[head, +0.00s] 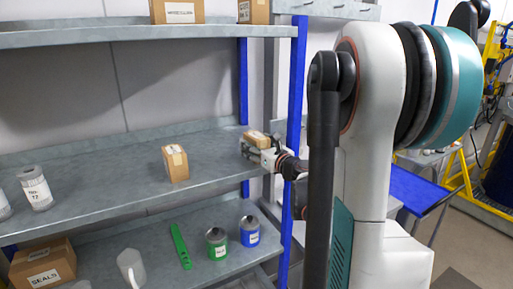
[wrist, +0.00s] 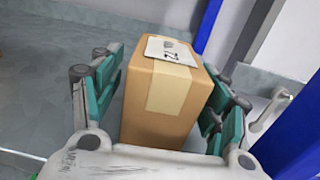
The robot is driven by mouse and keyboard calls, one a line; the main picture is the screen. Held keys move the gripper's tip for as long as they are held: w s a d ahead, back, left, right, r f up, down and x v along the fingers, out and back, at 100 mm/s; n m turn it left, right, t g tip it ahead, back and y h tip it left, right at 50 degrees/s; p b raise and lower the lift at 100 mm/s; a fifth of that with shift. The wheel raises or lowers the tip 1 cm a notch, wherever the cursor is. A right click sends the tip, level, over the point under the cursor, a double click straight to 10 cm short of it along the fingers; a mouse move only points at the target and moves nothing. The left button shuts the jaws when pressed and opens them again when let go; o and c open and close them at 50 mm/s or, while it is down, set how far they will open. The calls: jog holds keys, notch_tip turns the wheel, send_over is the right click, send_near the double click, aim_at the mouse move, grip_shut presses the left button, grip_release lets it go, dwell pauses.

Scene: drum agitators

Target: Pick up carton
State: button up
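A tan cardboard carton (wrist: 168,95) with a strip of pale tape and a white label stands between my gripper's fingers in the wrist view. In the head view this carton (head: 257,139) is at the right end of the middle shelf, partly hidden by my gripper (head: 255,150). My gripper (wrist: 165,98) is open around the carton, with teal pads on both sides. A gap shows between the left pad and the carton; the right pad is close to it, and contact there is unclear. Another small tan carton (head: 175,163) stands apart on the same shelf, to the left.
The middle shelf (head: 110,185) is mostly bare around the cartons. A blue post (head: 293,110) stands close to my gripper's right. Labelled cans (head: 36,188) stand at the left. Below are a green can (head: 216,244), a blue can (head: 249,231) and a seals box (head: 43,264).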

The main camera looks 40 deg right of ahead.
jog(key=c, duration=1.2)
jog(key=shift+o, duration=0.2)
notch_tip(320, 180, up, 20)
jog(key=p, duration=1.3)
jog(key=shift+f, duration=0.1)
